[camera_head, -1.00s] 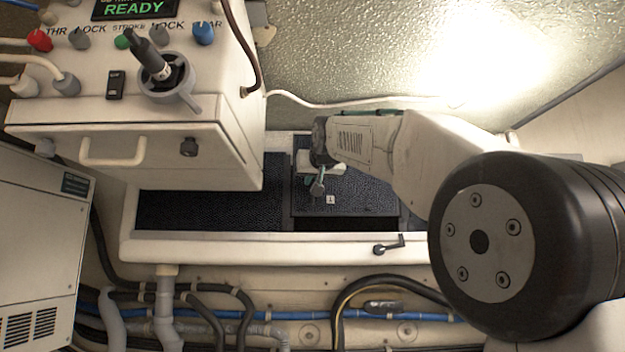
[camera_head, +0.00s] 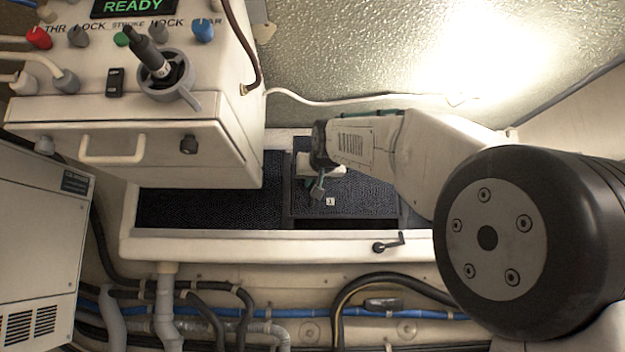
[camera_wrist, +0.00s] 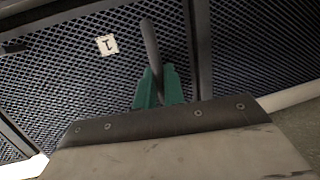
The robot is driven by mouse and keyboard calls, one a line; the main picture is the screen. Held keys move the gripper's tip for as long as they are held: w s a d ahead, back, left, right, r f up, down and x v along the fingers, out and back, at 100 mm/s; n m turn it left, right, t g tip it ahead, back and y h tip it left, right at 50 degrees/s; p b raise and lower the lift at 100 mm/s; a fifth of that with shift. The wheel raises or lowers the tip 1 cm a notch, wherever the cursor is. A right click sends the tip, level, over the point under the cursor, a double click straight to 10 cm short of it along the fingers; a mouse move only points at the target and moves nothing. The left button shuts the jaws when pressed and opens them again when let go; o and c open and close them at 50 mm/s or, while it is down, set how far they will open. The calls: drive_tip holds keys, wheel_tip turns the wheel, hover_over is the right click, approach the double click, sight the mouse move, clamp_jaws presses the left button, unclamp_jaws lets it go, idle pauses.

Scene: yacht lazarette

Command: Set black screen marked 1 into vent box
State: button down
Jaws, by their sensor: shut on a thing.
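The black screen marked 1 (camera_head: 352,199) is a dark mesh panel with a small white label. It lies in the right part of the white vent box (camera_head: 200,243), and a dark gap shows along its front edge. In the wrist view the screen (camera_wrist: 70,75) fills the upper left, its label upside down. My gripper (camera_head: 318,188) is over the screen, left of its middle. The green fingers (camera_wrist: 160,88) are shut on an upright grey tab or handle (camera_wrist: 151,42) at the screen. Whether the screen is fully seated cannot be told.
Another dark mesh panel (camera_head: 210,207) fills the box's left part, beyond a divider. A control console (camera_head: 120,110) with a joystick overhangs that side. A small latch handle (camera_head: 388,243) is on the box's front rim. Hoses (camera_head: 250,314) run below.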

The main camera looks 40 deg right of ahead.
drive_tip(key=shift+f, duration=2.05)
idle(0.8)
drive_tip(key=c, duration=1.4)
unclamp_jaws()
drive_tip(key=shift+s, duration=0.1)
drive_tip(key=v, duration=0.7)
drive_tip(key=shift+s+a, duration=0.2)
drive_tip(key=shift+s, duration=0.1)
drive_tip(key=s+a+f+n+g+y, duration=0.1)
drive_tip(key=s+a+f+g+y, duration=0.15)
drive_tip(key=f, duration=0.95)
drive_tip(key=s+a+f+g+y, duration=0.15)
drive_tip(key=s+f+g, duration=0.25)
drive_tip(key=f, duration=0.8)
drive_tip(key=s+a+f+n+g, duration=0.1)
drive_tip(key=s+a+f, duration=0.3)
drive_tip(key=s+f, duration=0.4)
drive_tip(key=s+a+f+n+g+y, duration=0.1)
drive_tip(key=s+a+f+g, duration=0.2)
drive_tip(key=s+a+f, duration=0.2)
drive_tip(key=s+a+f+n+g+y, duration=0.1)
drive_tip(key=s+a+f+g, duration=0.2)
drive_tip(key=s+f, duration=0.7)
wheel_tip(320, 180, down, 3)
drive_tip(key=shift+s+a+r+n, duration=0.1)
drive_tip(key=shift+s+a+n, duration=0.2)
drive_tip(key=shift+a, duration=0.5)
